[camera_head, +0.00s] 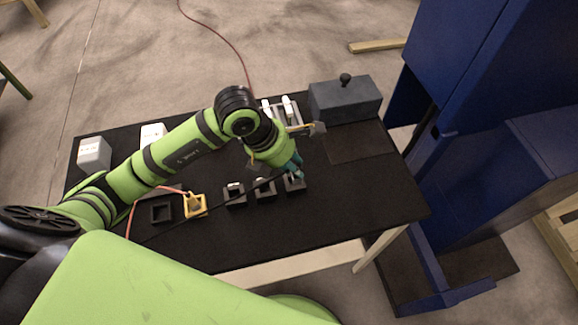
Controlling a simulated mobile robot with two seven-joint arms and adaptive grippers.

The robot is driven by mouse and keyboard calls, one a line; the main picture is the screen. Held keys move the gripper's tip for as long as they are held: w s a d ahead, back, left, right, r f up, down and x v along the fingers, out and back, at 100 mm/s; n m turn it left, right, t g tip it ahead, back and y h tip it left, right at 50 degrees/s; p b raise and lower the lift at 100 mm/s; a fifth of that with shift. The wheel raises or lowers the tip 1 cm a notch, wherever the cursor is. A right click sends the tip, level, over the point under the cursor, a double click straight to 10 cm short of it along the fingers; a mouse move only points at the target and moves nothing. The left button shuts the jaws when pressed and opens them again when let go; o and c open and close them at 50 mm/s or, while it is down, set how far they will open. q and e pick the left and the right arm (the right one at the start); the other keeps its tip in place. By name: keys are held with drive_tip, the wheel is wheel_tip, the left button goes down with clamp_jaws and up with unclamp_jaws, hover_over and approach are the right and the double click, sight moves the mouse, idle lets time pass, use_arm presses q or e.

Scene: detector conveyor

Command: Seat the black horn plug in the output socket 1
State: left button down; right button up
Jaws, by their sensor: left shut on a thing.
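My left gripper (294,168) reaches down over the right end of a row of black square sockets, its teal fingers shut at the end of a thin black cable (225,206). The black horn plug at that cable end is mostly hidden by the fingers. The fingers are just above or at the rightmost socket (295,186); I cannot tell whether the plug is inside it. The middle socket (265,194) and the left socket (235,199) stand beside it, with pale pieces at their tops. I see no readable numbers marking output socket 1. My right gripper is not in view.
A yellow socket (195,209) with an orange cable and an empty black socket (161,213) stand left on the black table (345,210). White boxes (94,153) and a dark grey box with a knob (346,102) stand farther back. Blue cabinets are at right.

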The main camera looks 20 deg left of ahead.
use_arm(q)
drive_tip(key=f, duration=0.1)
drive_tip(key=f+p, duration=0.1)
drive_tip(key=w+a+f, duration=0.1)
drive_tip(key=f, duration=0.1)
drive_tip(key=shift+f, duration=0.5)
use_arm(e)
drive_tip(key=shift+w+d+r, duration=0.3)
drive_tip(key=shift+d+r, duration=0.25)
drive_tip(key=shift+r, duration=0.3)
use_arm(q)
drive_tip(key=shift+f, duration=0.15)
drive_tip(key=c, duration=1)
unclamp_jaws()
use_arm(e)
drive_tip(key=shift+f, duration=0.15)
